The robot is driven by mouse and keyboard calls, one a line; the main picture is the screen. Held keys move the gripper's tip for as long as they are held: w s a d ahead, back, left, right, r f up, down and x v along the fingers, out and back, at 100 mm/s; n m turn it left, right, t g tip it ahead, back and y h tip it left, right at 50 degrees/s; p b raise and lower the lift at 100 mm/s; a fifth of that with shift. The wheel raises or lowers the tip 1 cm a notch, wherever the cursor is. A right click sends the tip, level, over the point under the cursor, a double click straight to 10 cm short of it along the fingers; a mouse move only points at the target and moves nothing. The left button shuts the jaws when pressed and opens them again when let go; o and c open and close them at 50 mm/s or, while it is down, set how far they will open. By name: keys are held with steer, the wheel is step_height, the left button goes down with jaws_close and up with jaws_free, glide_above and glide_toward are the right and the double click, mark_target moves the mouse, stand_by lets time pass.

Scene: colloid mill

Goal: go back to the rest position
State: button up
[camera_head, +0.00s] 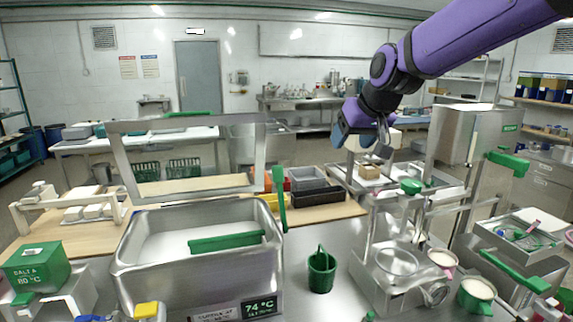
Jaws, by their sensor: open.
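My purple arm reaches in from the upper right. My gripper (381,150) hangs at its end, pointing down, above the metal stand with trays. It is small in the picture, and I see nothing held in it. A small tan block (369,171) lies on the tray just below it. I cannot tell the exact gap between the gripper and the block. A green-handled item (411,187) lies on the tray to the right of the gripper.
A steel basin (135,262) with a green-handled lid stands at the front left. A green bucket (321,270) stands at the front middle. A tall steel machine (462,150) stands right of the gripper. Cups (476,296) crowd the front right. Open air lies left of the gripper.

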steer(key=s+d+f+m+h, duration=0.1)
steer(key=s+d, duration=0.4)
steer(key=s, duration=0.5)
steer(key=s+d+f+m+g+h, duration=0.1)
steer(key=s+d, duration=0.4)
steer(key=s, duration=0.5)
steer(key=s+d+f+m+h, duration=0.1)
steer(key=s+d, duration=0.5)
steer(key=s, duration=0.4)
steer(key=shift+s, duration=0.35)
steer(key=shift+d+f, duration=0.1)
steer(key=shift+c, duration=0.2)
steer(key=shift+w, duration=0.1)
steer(key=c, duration=0.4)
